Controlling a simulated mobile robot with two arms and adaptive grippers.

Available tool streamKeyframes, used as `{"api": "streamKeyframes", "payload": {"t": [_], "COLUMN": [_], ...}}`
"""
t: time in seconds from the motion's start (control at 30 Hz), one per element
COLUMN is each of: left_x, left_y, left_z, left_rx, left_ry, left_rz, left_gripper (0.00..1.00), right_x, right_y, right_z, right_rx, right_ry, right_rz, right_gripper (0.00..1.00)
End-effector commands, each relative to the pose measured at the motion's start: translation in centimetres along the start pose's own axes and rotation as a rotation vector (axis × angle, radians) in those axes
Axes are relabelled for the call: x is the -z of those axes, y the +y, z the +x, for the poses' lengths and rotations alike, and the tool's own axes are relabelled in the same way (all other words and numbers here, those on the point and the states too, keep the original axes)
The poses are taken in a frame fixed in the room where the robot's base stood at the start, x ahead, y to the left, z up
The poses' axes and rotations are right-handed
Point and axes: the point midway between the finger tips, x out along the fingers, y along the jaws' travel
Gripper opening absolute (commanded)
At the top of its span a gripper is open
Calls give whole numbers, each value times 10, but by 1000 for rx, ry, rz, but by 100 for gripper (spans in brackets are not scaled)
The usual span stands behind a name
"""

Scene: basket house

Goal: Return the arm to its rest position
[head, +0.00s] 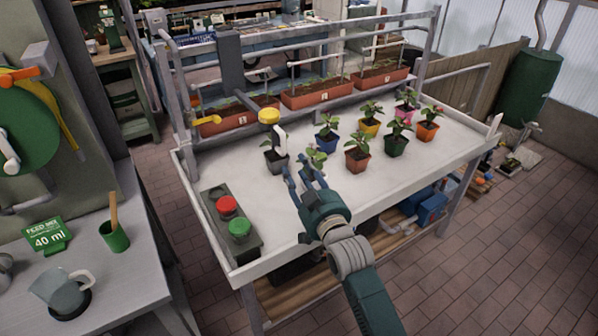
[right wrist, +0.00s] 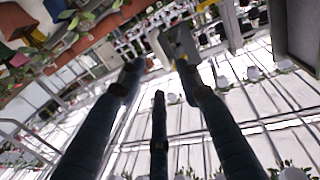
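My right gripper (head: 300,174) is over the white potting table, its fingers spread with nothing visible between them. Its arm comes in from the bottom of the head view. In the right wrist view its dark fingers (right wrist: 160,82) are apart and empty. In the head view the fingertips overlap a small plant (head: 316,156), whose pot is mostly hidden; I cannot tell whether they touch it. A dark grey pot (head: 276,164) with a plant stands just left of the fingers. My left gripper is not in view.
A grey counter (head: 125,275) is at left.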

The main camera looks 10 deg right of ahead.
Motion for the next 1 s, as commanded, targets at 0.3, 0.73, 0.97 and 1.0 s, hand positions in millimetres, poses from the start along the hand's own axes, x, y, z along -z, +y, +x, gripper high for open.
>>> {"api": "streamKeyframes", "payload": {"t": [0.3, 0.73, 0.97, 1.0], "left_x": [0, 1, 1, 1], "left_y": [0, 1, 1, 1], "left_z": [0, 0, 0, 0], "left_rx": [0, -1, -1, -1], "left_ry": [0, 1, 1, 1], "left_rz": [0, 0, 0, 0], "left_gripper": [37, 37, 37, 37], "right_x": [0, -114, -183, -189], "right_y": [0, 7, 9, 9], "right_z": [0, -104, -233, -250], "right_rx": [0, -8, -12, -12], "right_ry": [0, -428, -820, -866], "right_rz": [0, -10, -20, -21], "right_gripper": [35, 35, 35, 35]}}
